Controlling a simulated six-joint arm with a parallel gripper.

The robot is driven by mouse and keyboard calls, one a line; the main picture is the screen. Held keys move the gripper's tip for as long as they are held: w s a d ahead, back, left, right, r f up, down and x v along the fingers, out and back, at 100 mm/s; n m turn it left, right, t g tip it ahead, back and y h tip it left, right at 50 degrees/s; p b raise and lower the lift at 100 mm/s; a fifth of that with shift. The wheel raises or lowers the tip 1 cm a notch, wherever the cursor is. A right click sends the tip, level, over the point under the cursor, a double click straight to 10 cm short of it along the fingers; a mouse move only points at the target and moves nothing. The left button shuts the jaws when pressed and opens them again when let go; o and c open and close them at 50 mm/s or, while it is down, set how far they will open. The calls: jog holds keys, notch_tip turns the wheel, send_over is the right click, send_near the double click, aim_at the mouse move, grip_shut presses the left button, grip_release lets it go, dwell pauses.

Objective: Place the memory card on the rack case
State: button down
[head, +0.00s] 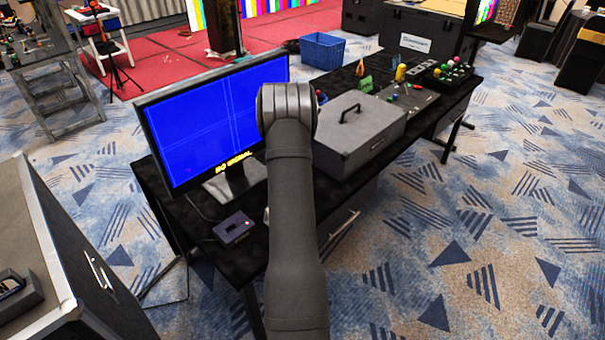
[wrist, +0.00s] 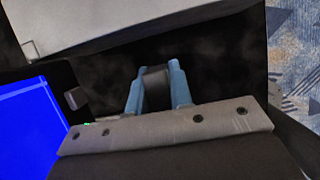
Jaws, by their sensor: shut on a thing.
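My gripper (wrist: 157,90) shows in the wrist view with two blue fingers. They are shut on a dark grey, flat-faced piece (wrist: 155,80), which looks like the memory card, though its details are too dark to read. A grey case with a black handle on its lid, apparently the rack case (head: 376,122), stands on the black table in the head view. A pale grey surface, likely this case (wrist: 120,22), crosses the top of the wrist view, apart from the fingertips. In the head view my arm hides the gripper and the held piece.
A monitor (head: 205,115) with a blue screen stands left of the case. A small dark box (head: 233,229) lies on the table's (head: 190,215) near left part. A blue crate (head: 322,50) and several small coloured items are beyond the case. A large flight case (head: 60,240) fills the lower left.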

notch_tip(320, 180, down, 10)
jog(key=shift+r, duration=0.25)
dwell(0.3)
jog(key=shift+f, duration=0.2)
jog(key=c, duration=1.3)
grip_release()
jog(key=v, duration=1.6)
jog(key=shift+w+r, duration=0.2)
jog(key=shift+r, duration=0.15)
jog(key=shift+o, duration=0.5)
jog(key=shift+s+a+r, duration=0.1)
jog(key=shift+s+r, duration=0.05)
jog(key=shift+r, duration=0.25)
